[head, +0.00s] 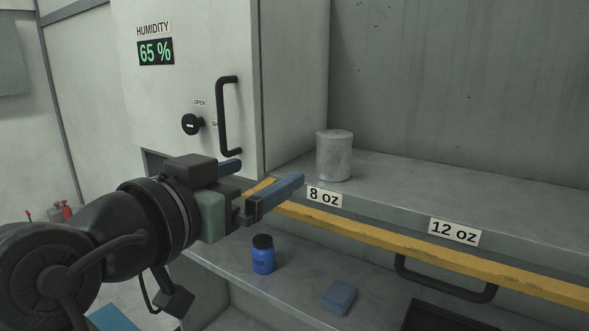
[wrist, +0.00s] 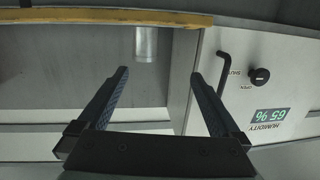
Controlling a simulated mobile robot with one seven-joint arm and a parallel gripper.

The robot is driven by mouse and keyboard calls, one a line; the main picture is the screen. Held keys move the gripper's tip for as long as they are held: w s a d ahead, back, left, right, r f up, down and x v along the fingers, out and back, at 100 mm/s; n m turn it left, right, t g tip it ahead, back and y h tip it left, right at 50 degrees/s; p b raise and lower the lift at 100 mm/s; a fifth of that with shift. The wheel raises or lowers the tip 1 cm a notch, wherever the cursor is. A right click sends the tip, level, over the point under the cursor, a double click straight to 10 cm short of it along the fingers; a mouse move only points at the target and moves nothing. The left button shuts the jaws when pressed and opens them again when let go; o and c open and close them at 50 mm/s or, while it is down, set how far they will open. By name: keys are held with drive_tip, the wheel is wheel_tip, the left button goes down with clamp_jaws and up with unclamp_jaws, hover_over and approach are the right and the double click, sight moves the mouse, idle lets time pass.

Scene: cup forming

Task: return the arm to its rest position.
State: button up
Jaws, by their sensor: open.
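My gripper (head: 268,178) is open and empty, with its two blue fingers apart. In the head view it is in front of the cabinet, left of the shelf and above the lower ledge. In the wrist view the open fingers (wrist: 157,85) show with nothing between them. A grey-white cylindrical container (head: 334,157) stands upright on the shelf behind the "8 oz" label, apart from the fingers. It also shows in the wrist view (wrist: 146,44), upside down and beyond the fingertips.
A cabinet (head: 290,90) with a black handle (head: 222,115) and a knob (head: 192,124) shows humidity 65 %. A yellow rail (head: 400,242) edges the shelf (head: 450,180). A blue bottle (head: 263,255) and a blue block (head: 338,296) sit on the lower ledge (head: 290,285).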

drive_tip(key=s+d+r+n+t+y+b, duration=0.1)
drive_tip(key=s+d+n+t+y+b, duration=0.1)
drive_tip(key=s+t+b, duration=0.3)
drive_tip(key=s+d+r+n+t+y+b, duration=0.2)
drive_tip(key=s+t+y+b, duration=0.3)
drive_tip(key=s, duration=0.4)
drive_tip(key=shift+s+d+n+t+y+b, duration=0.15)
drive_tip(key=shift+s+n+t+y+b, duration=0.15)
drive_tip(key=shift+n+t+b, duration=0.55)
drive_tip(key=shift+w+d+r+t, duration=0.1)
drive_tip(key=shift+t, duration=0.25)
